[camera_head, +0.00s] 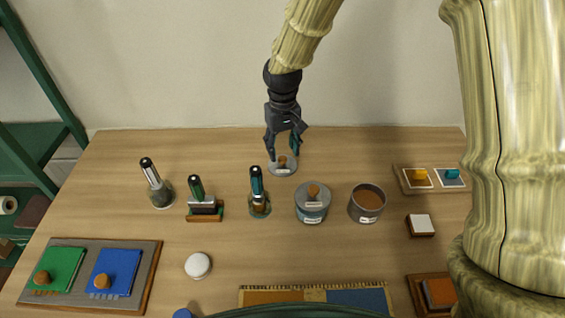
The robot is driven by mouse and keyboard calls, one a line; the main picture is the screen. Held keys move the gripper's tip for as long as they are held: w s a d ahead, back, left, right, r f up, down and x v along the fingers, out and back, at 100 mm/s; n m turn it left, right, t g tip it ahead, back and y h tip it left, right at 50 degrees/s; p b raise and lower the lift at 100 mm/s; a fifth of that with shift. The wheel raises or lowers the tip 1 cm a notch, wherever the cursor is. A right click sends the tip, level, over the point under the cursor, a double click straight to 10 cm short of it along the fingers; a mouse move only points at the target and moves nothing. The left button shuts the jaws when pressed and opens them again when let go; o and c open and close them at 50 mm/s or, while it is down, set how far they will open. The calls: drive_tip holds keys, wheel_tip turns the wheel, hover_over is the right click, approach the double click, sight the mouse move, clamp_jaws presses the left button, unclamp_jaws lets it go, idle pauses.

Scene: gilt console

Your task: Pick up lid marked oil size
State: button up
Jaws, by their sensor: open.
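A round grey lid (274,171) with a brown knob and a small white label lies flat near the back of the table. The label is too small to read, so I cannot tell whether it says oil size. My gripper (282,154) points down over this lid. Its open fingers are on either side of the knob; I cannot tell whether they touch it. A second lid with a knob sits on a grey jar (312,213) in front. To its right stands an open grey pot (367,205) with brown contents.
Several dark-handled tools stand in holders left of the jar, one in a glass (260,206). A white round object (198,265) lies in front. A tray (149,277) with green and blue panels is front left. Small blocks and a tray (405,174) stand right.

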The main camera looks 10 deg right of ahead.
sight(283, 158)
drive_tip(key=shift+f+p, duration=0.3)
drive_tip(key=shift+f, duration=1.5)
drive_tip(key=shift+c, duration=0.5)
drive_tip(key=c, duration=0.9)
